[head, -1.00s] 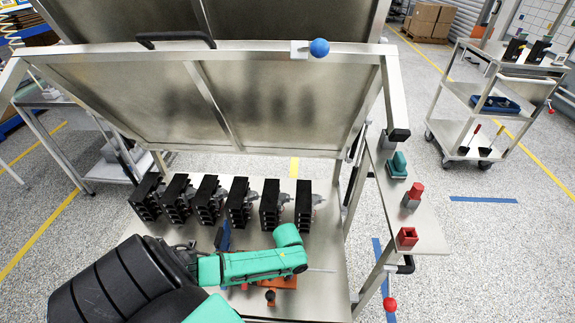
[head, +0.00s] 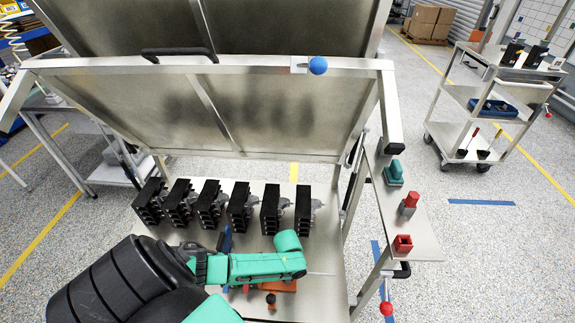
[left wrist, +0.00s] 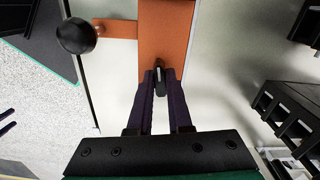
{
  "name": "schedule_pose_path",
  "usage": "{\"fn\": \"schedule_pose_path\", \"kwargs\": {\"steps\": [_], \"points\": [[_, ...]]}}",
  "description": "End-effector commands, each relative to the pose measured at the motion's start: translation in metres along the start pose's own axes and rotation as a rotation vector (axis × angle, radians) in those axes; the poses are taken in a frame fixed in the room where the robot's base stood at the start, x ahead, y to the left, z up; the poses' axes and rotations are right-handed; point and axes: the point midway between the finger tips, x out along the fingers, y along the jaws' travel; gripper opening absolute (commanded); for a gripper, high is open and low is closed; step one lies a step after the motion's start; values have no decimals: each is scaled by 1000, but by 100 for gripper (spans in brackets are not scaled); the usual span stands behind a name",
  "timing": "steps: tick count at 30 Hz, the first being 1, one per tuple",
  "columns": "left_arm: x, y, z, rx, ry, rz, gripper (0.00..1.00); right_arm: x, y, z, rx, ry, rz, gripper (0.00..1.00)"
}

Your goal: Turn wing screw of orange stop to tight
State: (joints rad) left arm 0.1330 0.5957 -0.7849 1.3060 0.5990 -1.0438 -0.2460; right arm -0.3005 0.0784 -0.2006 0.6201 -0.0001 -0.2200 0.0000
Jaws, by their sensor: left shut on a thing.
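The orange stop (left wrist: 165,40) lies on the metal tabletop, running up from my fingertips in the left wrist view. Part of it shows under my arm in the head view (head: 284,286). Its small dark wing screw (left wrist: 159,72) stands between the tips of my left gripper (left wrist: 160,76), which is shut on it. A black ball knob (left wrist: 76,35) sticks out on an orange arm at the stop's left side. In the head view my green and black left arm hides the gripper and the wing screw.
Several black breakers (head: 240,207) stand in a row behind my arm. A raised metal cover (head: 290,120) leans above them. A side shelf (head: 420,225) at right holds red and teal pieces.

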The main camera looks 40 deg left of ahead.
Motion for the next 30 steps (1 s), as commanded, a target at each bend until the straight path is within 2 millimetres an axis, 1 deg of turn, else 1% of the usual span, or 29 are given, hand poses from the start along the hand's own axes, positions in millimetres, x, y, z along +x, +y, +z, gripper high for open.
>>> {"fn": "schedule_pose_path", "kwargs": {"steps": [15, 30], "points": [[0, -1, 0, 487, 1, -2, 0, -2, 1, 0, 1, 0, 1, 77], [0, -1, -1, 963, 2, -2, 0, 3, 2, 0, 0, 0, 2, 77]]}}
